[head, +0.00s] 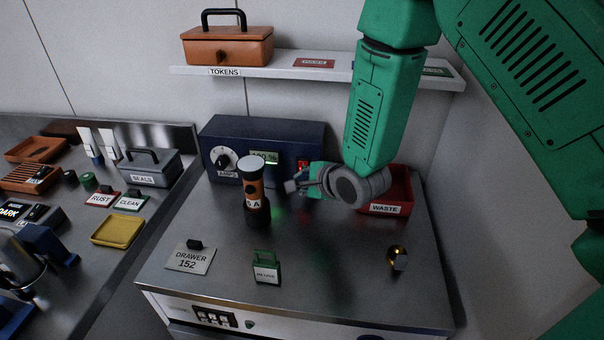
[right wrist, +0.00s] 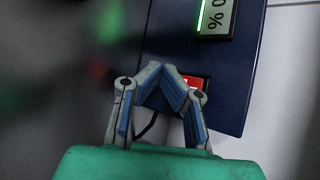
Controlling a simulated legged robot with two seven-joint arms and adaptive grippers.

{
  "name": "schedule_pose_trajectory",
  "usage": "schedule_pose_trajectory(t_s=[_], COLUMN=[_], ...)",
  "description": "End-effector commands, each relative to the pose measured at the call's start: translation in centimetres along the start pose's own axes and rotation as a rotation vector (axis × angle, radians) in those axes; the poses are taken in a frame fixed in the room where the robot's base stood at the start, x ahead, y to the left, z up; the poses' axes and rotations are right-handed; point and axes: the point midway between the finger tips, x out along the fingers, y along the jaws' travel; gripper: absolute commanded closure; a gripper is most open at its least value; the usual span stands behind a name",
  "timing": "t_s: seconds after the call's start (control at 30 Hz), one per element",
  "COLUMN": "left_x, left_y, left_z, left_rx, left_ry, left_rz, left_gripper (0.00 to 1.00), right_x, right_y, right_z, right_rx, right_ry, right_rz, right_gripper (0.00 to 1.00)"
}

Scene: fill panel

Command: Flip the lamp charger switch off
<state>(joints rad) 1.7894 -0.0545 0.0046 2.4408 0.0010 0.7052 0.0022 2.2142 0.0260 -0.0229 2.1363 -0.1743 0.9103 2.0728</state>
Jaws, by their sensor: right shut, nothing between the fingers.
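The lamp charger (head: 222,139) is a dark blue box at the back of the metal counter, with a dial, a green-lit percent display (head: 265,158) and a red switch (head: 303,164). In the right wrist view the red switch (right wrist: 193,82) sits in a black frame, partly hidden by a finger. My right gripper (head: 291,186) is shut and empty, in front of the charger's right part. In the right wrist view its fingertips (right wrist: 160,72) meet just beside the switch; contact cannot be told. The orange and black lamp (head: 254,190) stands upright before the charger. My left gripper is not in view.
A red waste bin (head: 398,190) stands right of my right gripper. A shelf (head: 340,72) with an orange tokens box (head: 228,48) hangs above.

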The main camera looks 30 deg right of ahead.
Motion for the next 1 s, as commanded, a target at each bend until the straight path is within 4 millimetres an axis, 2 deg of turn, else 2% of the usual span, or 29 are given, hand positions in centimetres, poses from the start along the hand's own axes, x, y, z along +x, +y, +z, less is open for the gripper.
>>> schedule_pose_trajectory(t_s=[1.0], left_x=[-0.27], left_y=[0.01], left_z=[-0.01], left_rx=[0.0], left_ry=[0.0], left_rz=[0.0], left_gripper=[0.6], right_x=[0.44], right_y=[-0.44], right_z=[-0.06], right_rx=[-0.001], right_ry=[0.0], right_rz=[0.0], right_gripper=[1.0])
